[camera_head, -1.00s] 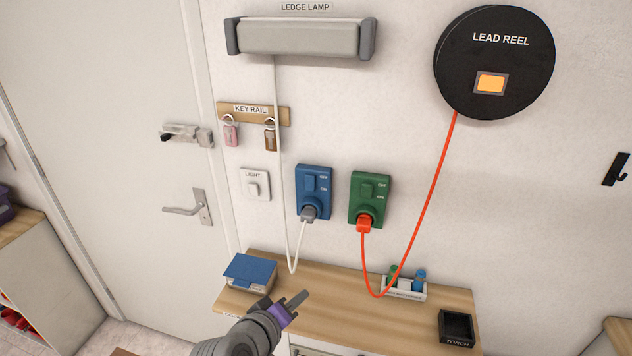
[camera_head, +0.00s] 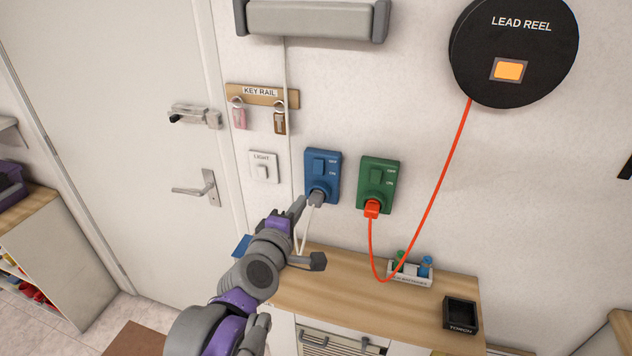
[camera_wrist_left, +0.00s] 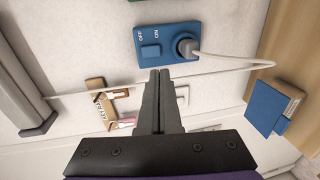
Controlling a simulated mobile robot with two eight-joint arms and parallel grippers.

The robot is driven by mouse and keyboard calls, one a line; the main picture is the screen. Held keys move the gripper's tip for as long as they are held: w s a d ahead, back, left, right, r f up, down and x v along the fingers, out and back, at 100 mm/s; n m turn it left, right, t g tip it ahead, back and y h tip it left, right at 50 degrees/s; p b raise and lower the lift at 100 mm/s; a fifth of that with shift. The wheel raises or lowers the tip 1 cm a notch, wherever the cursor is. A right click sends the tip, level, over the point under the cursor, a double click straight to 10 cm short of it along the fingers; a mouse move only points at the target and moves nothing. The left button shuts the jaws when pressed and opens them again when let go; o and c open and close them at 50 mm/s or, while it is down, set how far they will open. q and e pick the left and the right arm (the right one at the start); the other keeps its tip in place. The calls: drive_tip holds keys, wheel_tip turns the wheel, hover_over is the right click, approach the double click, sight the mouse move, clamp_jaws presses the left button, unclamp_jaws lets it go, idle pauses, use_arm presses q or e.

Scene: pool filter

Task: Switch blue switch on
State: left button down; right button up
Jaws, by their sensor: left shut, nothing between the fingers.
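The blue switch plate (camera_head: 322,176) is on the wall, with a rocker (camera_head: 319,167) above a grey plug (camera_head: 317,198) and OFF and ON lettering beside it. In the left wrist view the blue plate (camera_wrist_left: 164,43) lies just beyond my fingertips, with its rocker (camera_wrist_left: 150,51) and the plugged-in grey plug (camera_wrist_left: 187,46). My left gripper (camera_head: 300,203) is shut and empty, just below and left of the blue plate in the head view. It also shows in the left wrist view (camera_wrist_left: 158,72), apparently short of the plate. My right gripper is not in view.
A green switch (camera_head: 378,184) with a red plug is to the right. A white light switch (camera_head: 263,167) and the key rail (camera_head: 262,96) are to the left. A white cord (camera_head: 290,120) hangs near my gripper.

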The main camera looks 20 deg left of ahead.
sight(320, 175)
use_arm(q)
drive_tip(key=w, duration=0.4)
drive_tip(key=w+f, duration=0.1)
drive_tip(key=w, duration=0.3)
drive_tip(key=w+f, duration=0.1)
drive_tip(key=w, duration=0.3)
drive_tip(key=shift+d+b, duration=0.2)
drive_tip(key=shift+b, duration=0.2)
drive_tip(key=shift+s, duration=0.1)
drive_tip(key=shift+d, duration=0.1)
